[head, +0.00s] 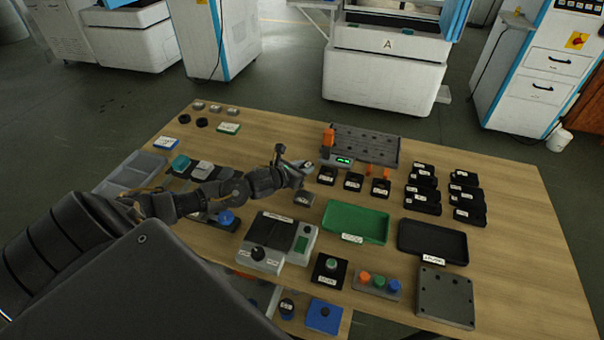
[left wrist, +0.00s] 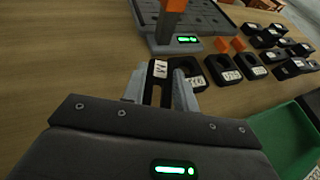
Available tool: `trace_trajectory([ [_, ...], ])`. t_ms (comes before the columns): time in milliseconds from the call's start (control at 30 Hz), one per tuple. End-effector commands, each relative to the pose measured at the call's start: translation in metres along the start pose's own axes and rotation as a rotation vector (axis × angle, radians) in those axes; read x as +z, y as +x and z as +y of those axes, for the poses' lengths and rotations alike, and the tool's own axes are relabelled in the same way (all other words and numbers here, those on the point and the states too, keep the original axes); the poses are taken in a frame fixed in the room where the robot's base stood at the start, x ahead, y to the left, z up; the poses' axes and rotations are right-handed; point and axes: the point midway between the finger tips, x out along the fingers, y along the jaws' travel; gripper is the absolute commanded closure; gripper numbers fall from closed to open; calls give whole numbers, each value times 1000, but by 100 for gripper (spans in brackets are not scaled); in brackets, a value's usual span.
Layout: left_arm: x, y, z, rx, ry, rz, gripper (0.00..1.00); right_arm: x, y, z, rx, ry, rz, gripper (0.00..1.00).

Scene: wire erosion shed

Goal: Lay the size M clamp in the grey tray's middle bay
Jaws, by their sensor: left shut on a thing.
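The size M clamp (left wrist: 160,72) is a black piece with a white M label. In the left wrist view it sits between the two grey fingers of my left gripper (left wrist: 160,92), which is shut on it. In the head view my left gripper (head: 300,175) is over the middle of the table, left of a row of black labelled pieces; the held clamp is hard to make out there. The grey tray (head: 122,180) lies at the table's left edge, well left of the gripper. My arm passes in front of part of it, and its bays are only partly visible. My right gripper is out of view.
Black labelled pieces (head: 353,182) stand just right of the gripper, with an orange-handled device (head: 328,140) behind. A green tray (head: 356,222) and a black tray (head: 432,242) lie nearer. A control box (head: 262,255) stands in front.

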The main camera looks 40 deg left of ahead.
Motion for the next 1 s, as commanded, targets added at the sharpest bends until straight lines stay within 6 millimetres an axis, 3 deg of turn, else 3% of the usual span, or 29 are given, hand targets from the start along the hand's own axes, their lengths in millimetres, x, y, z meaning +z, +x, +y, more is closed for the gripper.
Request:
trace_trajectory([
  [367, -31, 15, 4, 1, -2, 0, 100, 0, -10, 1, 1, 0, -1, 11],
  [733, -36, 17, 4, 1, -1, -1, 100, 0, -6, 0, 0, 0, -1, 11],
  [767, -37, 17, 4, 1, 0, 1, 70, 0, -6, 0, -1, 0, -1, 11],
  [900, -36, 17, 4, 0, -1, 1, 51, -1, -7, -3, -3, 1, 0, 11],
  [1000, -36, 17, 4, 1, -1, 1, 49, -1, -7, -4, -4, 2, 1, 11],
])
